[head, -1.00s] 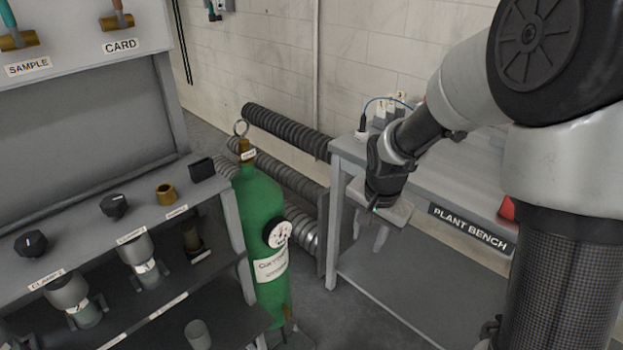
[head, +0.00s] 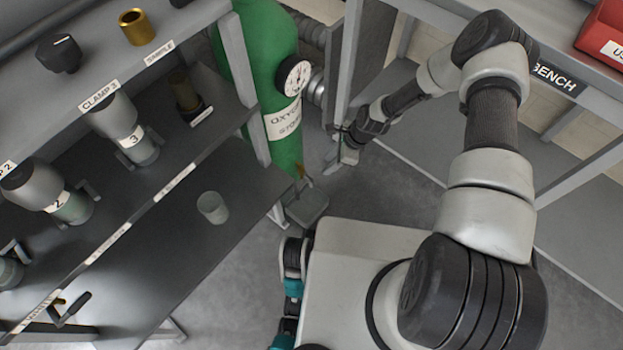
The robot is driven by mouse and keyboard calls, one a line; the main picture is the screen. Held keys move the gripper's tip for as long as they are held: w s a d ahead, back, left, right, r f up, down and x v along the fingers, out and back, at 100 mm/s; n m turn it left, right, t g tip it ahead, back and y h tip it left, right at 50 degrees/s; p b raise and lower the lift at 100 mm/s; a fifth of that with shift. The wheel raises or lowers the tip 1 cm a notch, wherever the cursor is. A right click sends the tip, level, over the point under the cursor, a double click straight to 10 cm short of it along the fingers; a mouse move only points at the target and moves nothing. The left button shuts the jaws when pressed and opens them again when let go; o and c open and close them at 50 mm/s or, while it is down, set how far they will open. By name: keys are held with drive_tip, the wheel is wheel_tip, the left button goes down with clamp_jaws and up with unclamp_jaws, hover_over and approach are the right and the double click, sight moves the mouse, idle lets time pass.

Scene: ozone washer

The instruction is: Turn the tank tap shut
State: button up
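The green oxygen tank (head: 272,60) stands between the shelf unit and the plant bench, with a white round gauge (head: 294,76) on its side. The tank's top is outside the picture. My gripper (head: 343,152) is low, to the right of the tank and beside the bench leg, apart from the brass piece. It is small in view, and its finger opening is unclear. I see nothing held in it.
The shelf unit (head: 200,30) fills the left, with clamped bottles, a clear cup (head: 212,207) and a black-handled fitting (head: 70,308) low down. A grey block (head: 307,206) sits by the tank's foot. The bench (head: 590,85) carries a red box (head: 606,38). Floor shows between.

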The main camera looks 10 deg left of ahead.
sight(311, 181)
drive_tip(key=b+x, duration=0.4)
drive_tip(key=x, duration=1.2)
drive_tip(key=shift+d+b, duration=0.1)
drive_tip(key=shift+b, duration=0.2)
drive_tip(key=shift+s, duration=0.1)
clamp_jaws()
